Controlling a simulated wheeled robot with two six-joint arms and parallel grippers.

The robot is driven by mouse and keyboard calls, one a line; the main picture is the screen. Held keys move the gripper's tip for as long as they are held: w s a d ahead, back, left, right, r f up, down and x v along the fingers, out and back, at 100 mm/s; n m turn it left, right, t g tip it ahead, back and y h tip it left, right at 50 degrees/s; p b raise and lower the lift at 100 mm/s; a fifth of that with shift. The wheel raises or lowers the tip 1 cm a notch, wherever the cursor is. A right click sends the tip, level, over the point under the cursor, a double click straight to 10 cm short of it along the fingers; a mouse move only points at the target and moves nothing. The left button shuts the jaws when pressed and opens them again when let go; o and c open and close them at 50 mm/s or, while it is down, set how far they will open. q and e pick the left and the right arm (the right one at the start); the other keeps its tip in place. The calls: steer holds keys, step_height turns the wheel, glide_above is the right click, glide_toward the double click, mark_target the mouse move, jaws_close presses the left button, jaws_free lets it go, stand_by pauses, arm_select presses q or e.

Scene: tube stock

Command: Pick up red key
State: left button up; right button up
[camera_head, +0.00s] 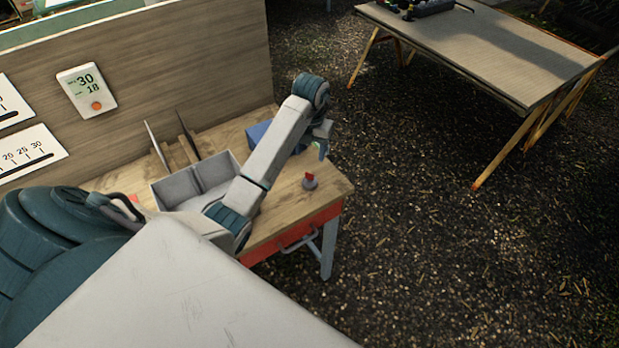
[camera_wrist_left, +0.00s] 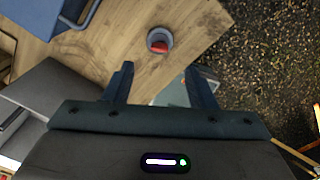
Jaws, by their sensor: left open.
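A small red key (camera_head: 309,176) sits in or on a round grey holder (camera_head: 310,184) near the right end of the wooden workbench. The red key also shows in the left wrist view (camera_wrist_left: 159,47), inside the round grey rim (camera_wrist_left: 168,36). My left gripper (camera_head: 318,148) is above the bench end, over and a little behind the key. In the left wrist view my left gripper (camera_wrist_left: 157,72) has its two fingers spread and nothing between them; the key lies beyond the fingertips. My right gripper is not in view.
A grey two-compartment bin (camera_head: 195,182) stands on the bench (camera_head: 285,205), with a blue box (camera_head: 258,134) behind it. A wooden panel (camera_head: 180,60) rises along the back. A second table (camera_head: 480,45) stands apart at the upper right. Bare bench surrounds the key, close to the bench edge.

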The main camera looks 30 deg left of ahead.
arm_select(q)
steer(key=b, duration=0.3)
glide_above(310, 174)
steer(key=f, duration=0.4)
steer(key=shift+w+a, duration=0.15)
steer(key=shift+w, duration=0.2)
steer(key=shift+f+b, duration=0.85)
steer(key=shift+b, duration=0.05)
steer(key=f+b, duration=0.3)
steer(key=f, duration=0.1)
steer(key=shift+s, duration=0.25)
steer(key=shift+f, duration=0.3)
steer(key=shift+c, duration=0.9)
jaws_close()
steer(key=shift+r, duration=0.1)
steer(key=shift+a+r, duration=0.1)
